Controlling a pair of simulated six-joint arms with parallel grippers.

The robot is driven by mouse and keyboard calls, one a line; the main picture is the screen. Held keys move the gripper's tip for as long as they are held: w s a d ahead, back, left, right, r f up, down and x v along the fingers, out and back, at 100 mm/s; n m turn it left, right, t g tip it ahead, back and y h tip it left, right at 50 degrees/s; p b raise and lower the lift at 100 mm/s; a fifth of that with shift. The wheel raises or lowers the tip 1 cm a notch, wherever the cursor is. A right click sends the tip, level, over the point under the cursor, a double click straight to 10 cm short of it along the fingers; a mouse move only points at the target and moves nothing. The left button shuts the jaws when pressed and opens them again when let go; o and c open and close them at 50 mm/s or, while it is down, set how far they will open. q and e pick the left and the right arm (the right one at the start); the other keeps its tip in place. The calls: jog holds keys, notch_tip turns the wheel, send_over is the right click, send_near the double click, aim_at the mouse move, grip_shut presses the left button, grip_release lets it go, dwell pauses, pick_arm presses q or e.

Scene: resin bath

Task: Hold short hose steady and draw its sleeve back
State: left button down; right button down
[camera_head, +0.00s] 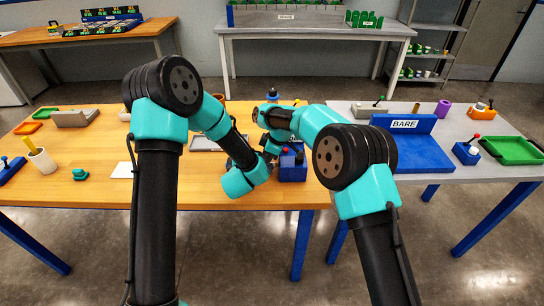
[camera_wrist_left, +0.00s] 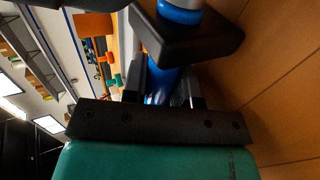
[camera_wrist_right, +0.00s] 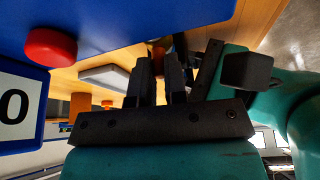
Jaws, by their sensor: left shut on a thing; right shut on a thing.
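My left gripper (camera_wrist_left: 165,92) is shut on a blue cylindrical piece (camera_wrist_left: 157,82), which looks like the short hose. Just beyond it a black block with a blue and pale round piece (camera_wrist_left: 180,12) above it fills the top of the left wrist view. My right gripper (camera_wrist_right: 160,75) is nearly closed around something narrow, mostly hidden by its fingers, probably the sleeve. In the head view both grippers meet close together over the right part of the wooden table, the right gripper (camera_head: 271,138) beside the left one. The arms hide most of the hose there.
A blue box (camera_head: 292,168) stands close right of the grippers. A blue stand marked BARE (camera_head: 404,125) and a green tray (camera_head: 514,151) are on the grey table to the right. A white cup (camera_head: 42,161) and a green knob (camera_head: 80,174) are on the left of the wooden table.

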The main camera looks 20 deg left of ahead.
jog(key=shift+s+a, duration=0.2)
jog(key=shift+a, duration=0.25)
jog(key=c, duration=1.4)
grip_release()
jog(key=shift+r, duration=0.1)
jog(key=v, duration=1.1)
jog(key=shift+d+r, duration=0.25)
jog(key=shift+r, duration=0.1)
jog(key=shift+w, duration=0.1)
pick_arm(q)
jog(key=c, duration=0.8)
grip_release()
jog(key=shift+c, duration=0.2)
jog(key=shift+o, duration=0.2)
